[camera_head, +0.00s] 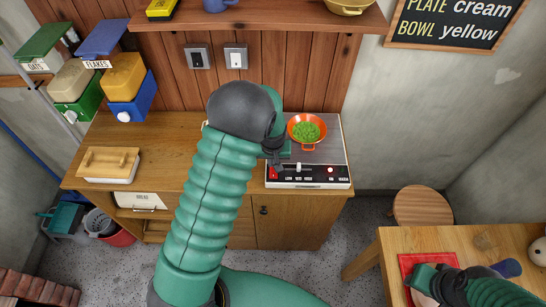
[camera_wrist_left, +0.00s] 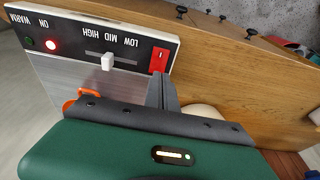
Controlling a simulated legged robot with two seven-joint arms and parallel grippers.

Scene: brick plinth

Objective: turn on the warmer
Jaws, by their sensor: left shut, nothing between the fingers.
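The warmer (camera_head: 335,148) is a grey plate on the wooden counter with a white-edged black control panel (camera_head: 310,184) at its front. In the left wrist view the panel (camera_wrist_left: 75,42) appears upside down. It has a red switch (camera_wrist_left: 158,60), a white slider (camera_wrist_left: 107,62) on a LOW-MID-HIGH scale, a lit red ON light (camera_wrist_left: 51,44) and a dark green WARM light (camera_wrist_left: 29,41). My left gripper (camera_head: 275,164) is shut and empty, its fingertips close by the red switch; contact is unclear. My right gripper (camera_head: 425,280) is over the table at lower right, jaws unclear.
An orange pan (camera_head: 293,123) of green peas stands on the warmer. Wall switches (camera_head: 235,57) are above. A stool (camera_head: 422,205) and table (camera_head: 400,245) with a red mat (camera_head: 408,262) are right.

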